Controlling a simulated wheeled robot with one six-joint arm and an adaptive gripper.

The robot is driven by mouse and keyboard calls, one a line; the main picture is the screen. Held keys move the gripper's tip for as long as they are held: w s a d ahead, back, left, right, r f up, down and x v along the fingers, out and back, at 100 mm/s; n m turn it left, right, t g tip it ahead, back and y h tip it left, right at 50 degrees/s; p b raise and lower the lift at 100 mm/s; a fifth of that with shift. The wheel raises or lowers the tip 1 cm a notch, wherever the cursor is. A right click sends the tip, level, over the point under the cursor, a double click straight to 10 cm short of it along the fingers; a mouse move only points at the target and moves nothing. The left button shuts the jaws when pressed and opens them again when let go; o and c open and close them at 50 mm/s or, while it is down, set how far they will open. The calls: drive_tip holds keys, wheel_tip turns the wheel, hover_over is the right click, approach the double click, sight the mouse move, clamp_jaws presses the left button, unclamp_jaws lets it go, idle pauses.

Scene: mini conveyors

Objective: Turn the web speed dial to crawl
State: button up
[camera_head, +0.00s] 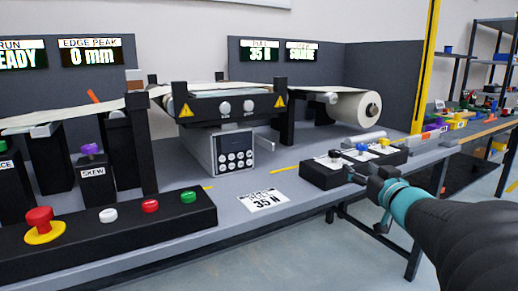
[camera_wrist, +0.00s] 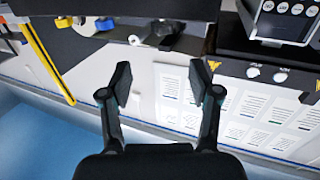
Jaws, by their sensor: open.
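A low black control box (camera_head: 322,178) stands at the right front of the bench. My gripper (camera_head: 362,176) is at the front edge of this box, close to the knobs. In the wrist view my gripper (camera_wrist: 162,82) has its two fingers apart with nothing held between them. I cannot tell whether it touches a knob.
A button panel (camera_head: 110,228) with a red emergency stop (camera_head: 40,222) lies along the left front. A yellow post (camera_head: 426,65) stands behind, and a cluttered table is at right.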

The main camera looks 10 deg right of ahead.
sight(338, 154)
drive_tip(key=shift+y, duration=0.3)
drive_tip(key=w, duration=1.4)
drive_tip(key=shift+a, duration=0.2)
drive_tip(key=shift+s, duration=0.1)
drive_tip(key=c, duration=1.2)
